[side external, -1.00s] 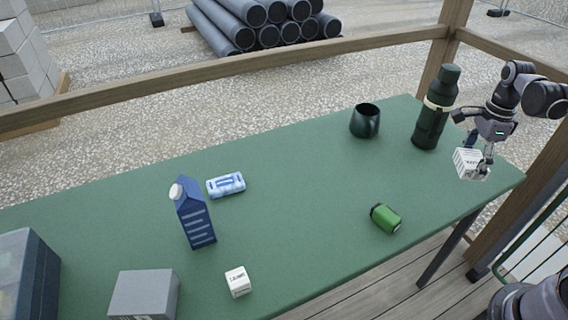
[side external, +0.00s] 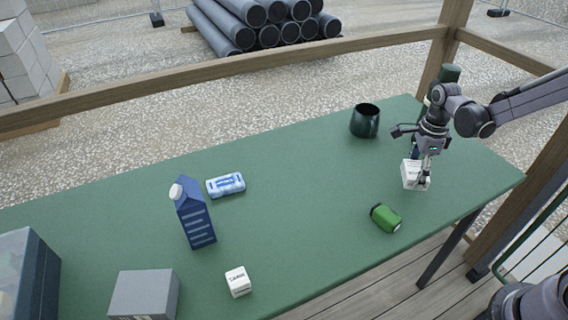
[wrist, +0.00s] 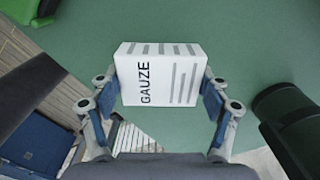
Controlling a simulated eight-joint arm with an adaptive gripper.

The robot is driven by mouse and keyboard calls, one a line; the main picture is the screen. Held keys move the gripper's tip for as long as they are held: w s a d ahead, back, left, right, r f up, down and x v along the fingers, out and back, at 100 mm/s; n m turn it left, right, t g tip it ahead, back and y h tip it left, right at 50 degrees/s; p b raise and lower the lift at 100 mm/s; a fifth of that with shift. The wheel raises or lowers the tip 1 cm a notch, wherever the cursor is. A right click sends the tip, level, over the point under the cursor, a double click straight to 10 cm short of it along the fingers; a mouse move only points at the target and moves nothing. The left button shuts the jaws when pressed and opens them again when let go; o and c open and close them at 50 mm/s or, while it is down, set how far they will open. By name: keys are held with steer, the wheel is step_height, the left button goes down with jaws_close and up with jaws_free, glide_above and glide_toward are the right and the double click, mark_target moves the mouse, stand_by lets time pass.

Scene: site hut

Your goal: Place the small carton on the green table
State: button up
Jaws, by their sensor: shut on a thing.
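My gripper (side external: 421,173) is shut on a small white carton (side external: 411,174) above the right part of the green table (side external: 300,200). In the wrist view the carton (wrist: 160,72) sits between the two fingers and reads "GAUZE". In the side view I cannot tell for sure whether its underside touches the table. Another small white box (side external: 238,282) with dark print stands on the table near its front edge.
A green can (side external: 385,218) lies just in front of my gripper. A blue carton (side external: 194,215), a blue-white pack (side external: 226,185) and a grey box (side external: 145,294) stand left. The table's middle is clear.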

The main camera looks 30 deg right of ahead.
steer(key=shift+f, duration=1.55)
steer(key=shift+f, duration=0.15)
steer(key=o, duration=1)
steer(key=shift+o, duration=0.2)
